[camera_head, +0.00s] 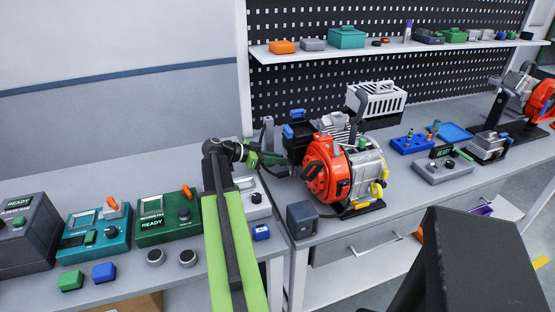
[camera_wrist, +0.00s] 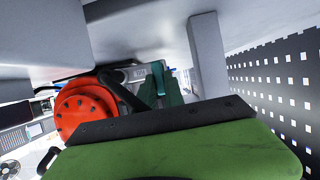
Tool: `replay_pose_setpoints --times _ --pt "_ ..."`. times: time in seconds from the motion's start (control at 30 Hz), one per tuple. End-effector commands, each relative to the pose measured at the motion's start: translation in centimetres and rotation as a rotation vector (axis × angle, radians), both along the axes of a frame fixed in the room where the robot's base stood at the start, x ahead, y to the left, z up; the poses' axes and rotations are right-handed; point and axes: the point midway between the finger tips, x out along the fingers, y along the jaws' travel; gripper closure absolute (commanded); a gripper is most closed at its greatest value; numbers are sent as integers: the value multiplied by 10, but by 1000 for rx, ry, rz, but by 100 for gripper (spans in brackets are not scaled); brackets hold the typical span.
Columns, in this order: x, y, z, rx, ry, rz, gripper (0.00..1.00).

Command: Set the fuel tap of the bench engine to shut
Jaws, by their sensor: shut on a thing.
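The bench engine (camera_head: 328,172), with a red round housing and black and grey parts, stands on the right-hand bench. Its red housing (camera_wrist: 85,108) shows at the left in the wrist view. My gripper (camera_head: 272,158) reaches in from the left, its green fingers against the engine's left side below the black box. In the wrist view my gripper (camera_wrist: 163,88) is shut on a small part by the engine. The fingers hide that part, so I cannot make out the fuel tap or its setting. Blue pieces (camera_head: 287,131) show on the black box above the fingers.
Teal (camera_head: 95,235) and green (camera_head: 168,216) READY units stand on the left bench. A dark block (camera_head: 302,219) sits in front of the engine. A white slotted box (camera_head: 377,101) stands behind it. Blue trays (camera_head: 413,144) and another engine (camera_head: 538,100) are farther right.

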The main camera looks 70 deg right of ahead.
Motion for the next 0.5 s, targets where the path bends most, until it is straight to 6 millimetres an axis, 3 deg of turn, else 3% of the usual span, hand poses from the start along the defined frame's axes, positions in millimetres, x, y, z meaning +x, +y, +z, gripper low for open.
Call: replay_pose_setpoints --times 0.37,0.4,0.5 --pt "2 -3 2 -8 2 10 100" --pt "2 -3 2 -8 2 10 85" --pt "2 -3 2 -7 2 9 72"
